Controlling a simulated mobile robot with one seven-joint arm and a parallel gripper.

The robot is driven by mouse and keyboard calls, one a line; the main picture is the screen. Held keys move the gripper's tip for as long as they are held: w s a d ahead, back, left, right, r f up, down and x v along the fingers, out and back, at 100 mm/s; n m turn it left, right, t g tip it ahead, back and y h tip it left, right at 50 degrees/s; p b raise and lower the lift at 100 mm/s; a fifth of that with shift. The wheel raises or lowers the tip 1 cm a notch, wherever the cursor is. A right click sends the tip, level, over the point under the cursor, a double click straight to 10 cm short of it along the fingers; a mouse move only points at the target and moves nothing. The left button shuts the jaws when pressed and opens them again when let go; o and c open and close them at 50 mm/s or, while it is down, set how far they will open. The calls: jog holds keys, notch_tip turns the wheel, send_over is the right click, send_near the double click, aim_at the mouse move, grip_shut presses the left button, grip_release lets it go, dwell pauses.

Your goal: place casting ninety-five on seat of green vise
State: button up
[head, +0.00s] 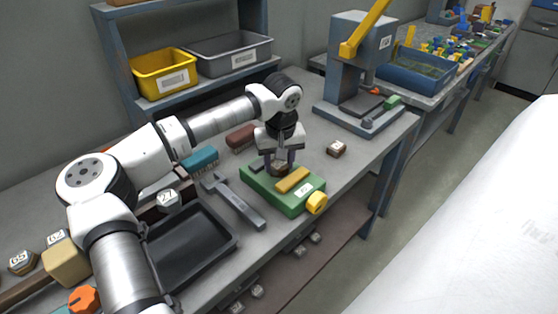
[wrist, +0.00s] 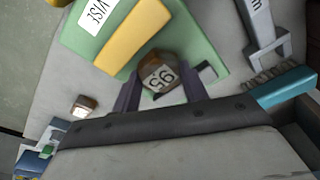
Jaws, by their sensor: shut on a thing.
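The casting marked 95 (wrist: 160,76), a brown hexagonal piece with a white numbered face, is between my gripper's fingers in the wrist view. My gripper (head: 279,170) is shut on it, directly over the rear part of the green vise (head: 290,198) in the head view. I cannot tell whether the casting touches the vise seat.
A small brown casting (head: 336,149) lies right of the vise. A grey wrench-like tool (head: 236,203) and black tray (head: 190,250) lie to the left. Teal (head: 199,159) and dark red (head: 241,138) brushes lie behind. A press with a yellow lever (head: 352,70) stands at the back right.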

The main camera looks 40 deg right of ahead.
aim_at(280, 169)
jog(key=o, duration=1.1)
jog(key=shift+f, duration=0.15)
jog(key=r, duration=0.4)
jog(key=s+r, duration=0.1)
jog(key=r, duration=0.3)
jog(key=r+b, duration=0.1)
jog(key=r, duration=0.3)
jog(key=shift+s+a+r, duration=0.15)
jog(key=shift+a, duration=0.15)
